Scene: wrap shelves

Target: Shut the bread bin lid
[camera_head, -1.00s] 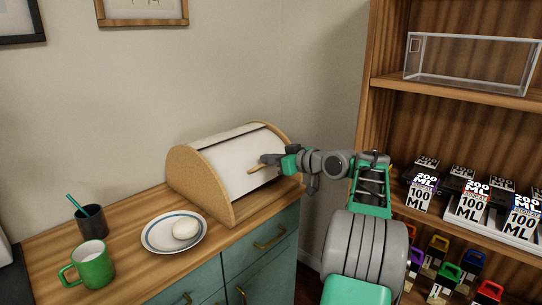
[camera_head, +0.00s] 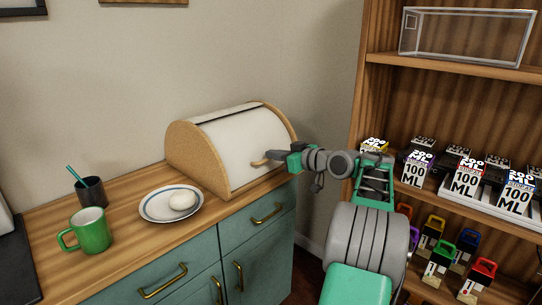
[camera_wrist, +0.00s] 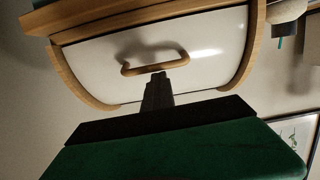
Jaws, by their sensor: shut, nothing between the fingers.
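The bread bin (camera_head: 205,165) stands on the wooden counter, with tan wooden end panels and a curved white lid (camera_head: 228,148). The lid covers the front, and a thin dark slit shows along the top. No clear gap shows at its lower edge. A wooden bar handle (camera_head: 257,163) sits low on the lid. My gripper (camera_head: 272,156) is shut and empty, its fingertips at the handle's right part. In the wrist view, the fingertips (camera_wrist: 159,76) overlap the handle (camera_wrist: 157,66) against the white lid (camera_wrist: 185,50). I cannot tell whether they touch.
A plate (camera_head: 151,211) with a pale round item (camera_head: 182,200), a green mug (camera_head: 92,231) and a dark cup (camera_head: 91,192) stand left of the bin on the counter (camera_head: 130,240). A shelf unit (camera_head: 440,72) with boxes and a clear case is at right.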

